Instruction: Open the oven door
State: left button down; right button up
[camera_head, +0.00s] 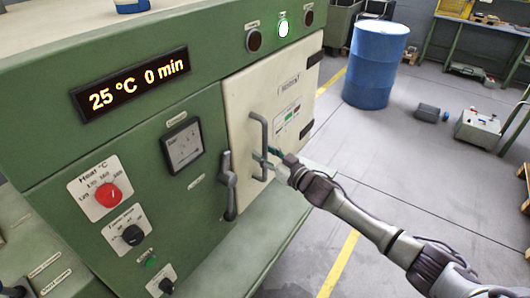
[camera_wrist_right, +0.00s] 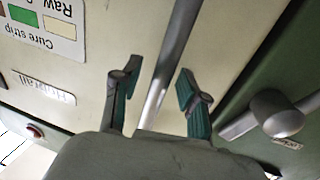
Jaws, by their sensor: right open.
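The cream oven door (camera_head: 262,98) is set in the front of the green oven (camera_head: 60,165) and looks closed. A grey vertical bar handle (camera_head: 264,132) is on the door, and it also shows in the right wrist view (camera_wrist_right: 176,50). A grey latch lever (camera_head: 228,185) points down just left of the door; its round knob (camera_wrist_right: 278,113) shows in the wrist view. My right gripper (camera_head: 264,160) is at the lower part of the handle. In the wrist view, its open fingers (camera_wrist_right: 157,88) stand either side of the bar, with gaps visible. My left gripper is not seen.
A green ledge (camera_head: 275,222) juts out below the door. The grey floor right of the oven is mostly free.

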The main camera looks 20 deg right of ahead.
grip_shut()
dwell(0.5)
